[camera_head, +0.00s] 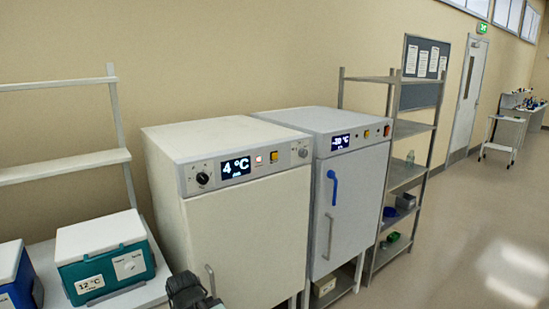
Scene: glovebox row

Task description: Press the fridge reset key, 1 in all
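The fridge (250,225) is the cream cabinet left of centre, its display (236,168) reading 4 °C. My gripper (187,290) shows as a dark shape at the bottom edge, low in front of the fridge and well below the strip. Its fingers are not clear.
A grey-white freezer (345,200) with a blue handle stands close on the fridge's right, with a similar yellow key (367,134). A teal cool box (105,260) and a blue one (15,280) sit on a bench at left. Metal shelving (405,175) stands beyond; the floor at right is clear.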

